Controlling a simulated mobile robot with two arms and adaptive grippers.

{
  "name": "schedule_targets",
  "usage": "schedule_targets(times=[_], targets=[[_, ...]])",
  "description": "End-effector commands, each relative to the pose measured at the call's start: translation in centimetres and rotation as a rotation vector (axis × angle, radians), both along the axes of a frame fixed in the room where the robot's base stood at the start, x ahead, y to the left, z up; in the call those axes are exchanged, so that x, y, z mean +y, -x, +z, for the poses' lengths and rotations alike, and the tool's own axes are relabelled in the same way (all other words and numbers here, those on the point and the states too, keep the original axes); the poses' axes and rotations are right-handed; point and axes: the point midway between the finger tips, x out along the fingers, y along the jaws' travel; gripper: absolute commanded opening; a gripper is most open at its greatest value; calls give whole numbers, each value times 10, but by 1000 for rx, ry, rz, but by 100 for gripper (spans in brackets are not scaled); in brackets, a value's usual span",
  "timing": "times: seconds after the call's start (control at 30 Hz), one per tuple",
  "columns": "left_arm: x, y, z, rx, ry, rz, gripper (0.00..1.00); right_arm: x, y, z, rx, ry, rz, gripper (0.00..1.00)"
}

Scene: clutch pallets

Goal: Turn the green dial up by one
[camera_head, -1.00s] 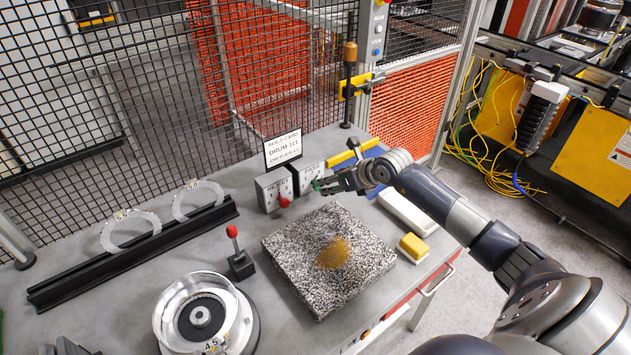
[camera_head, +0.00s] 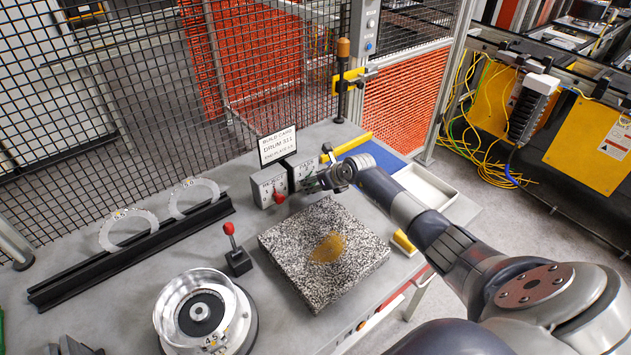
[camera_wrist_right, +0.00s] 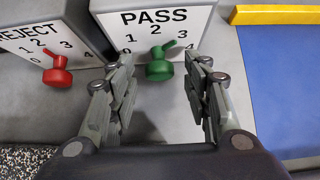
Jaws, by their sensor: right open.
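In the right wrist view the green dial (camera_wrist_right: 160,66) sits on the front of the white PASS box (camera_wrist_right: 118,20), marked 0 to 4. Its short pointer tilts up and right, between the 2 and the 3; I cannot tell exactly which mark it meets. My right gripper (camera_wrist_right: 158,75) is open, with one finger to each side of the green dial and clear gaps. In the head view my right gripper (camera_head: 314,184) is at the PASS box (camera_head: 303,166) and hides the green dial. My left gripper is not in view.
The REJECT box (camera_head: 268,183) with a red dial (camera_head: 279,197) stands left of the PASS box. A build card (camera_head: 278,145) stands behind. A speckled stone plate (camera_head: 300,275) lies in front.

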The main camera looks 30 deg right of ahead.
Motion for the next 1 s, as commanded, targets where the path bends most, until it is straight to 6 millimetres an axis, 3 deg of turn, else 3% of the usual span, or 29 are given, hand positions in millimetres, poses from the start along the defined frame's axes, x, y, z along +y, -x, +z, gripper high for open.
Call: schedule_targets(times=[0.37,0.57,0.6,0.83,1.0], targets=[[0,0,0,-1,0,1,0,1,-3,-3,-1,-1,1,45],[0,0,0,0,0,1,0,1,-3,-3,-1,-1,1,4],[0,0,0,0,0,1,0,1,-3,-2,-1,-1,1,2],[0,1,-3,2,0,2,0,0,-3,-4,0,-10,0,2],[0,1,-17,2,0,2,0,-1,-3,-7,5,-58,0,2]])
